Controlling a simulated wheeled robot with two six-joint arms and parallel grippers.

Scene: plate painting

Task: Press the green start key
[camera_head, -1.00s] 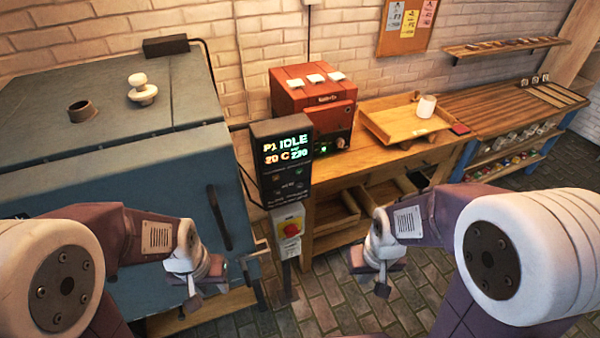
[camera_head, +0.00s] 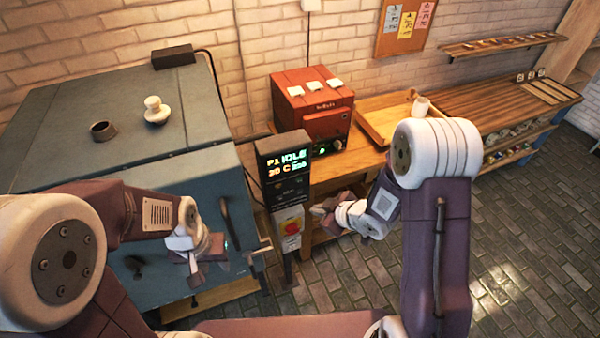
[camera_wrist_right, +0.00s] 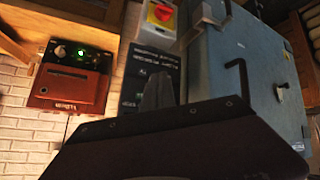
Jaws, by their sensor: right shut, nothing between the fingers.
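The control panel (camera_head: 285,185) stands on a post beside the blue-grey kiln, its lit screen (camera_head: 287,163) reading P1 IDLE. Small keys are below the screen; I cannot make out a green one in the head view. The panel also shows upside down in the right wrist view (camera_wrist_right: 152,55). My right gripper (camera_head: 318,212) is shut and empty, just right of the panel's post; in the right wrist view its fingertips (camera_wrist_right: 157,90) cover part of the panel. I cannot tell whether it touches. My left gripper (camera_head: 194,272) hangs before the kiln; its jaws are unclear.
A red stop button (camera_head: 291,226) on a yellow box sits below the panel. The blue-grey kiln (camera_head: 130,130) is at left, with a handle (camera_head: 227,222). A small red oven (camera_head: 312,100) with a green light stands behind on the wooden bench, beside a wooden tray (camera_head: 372,122).

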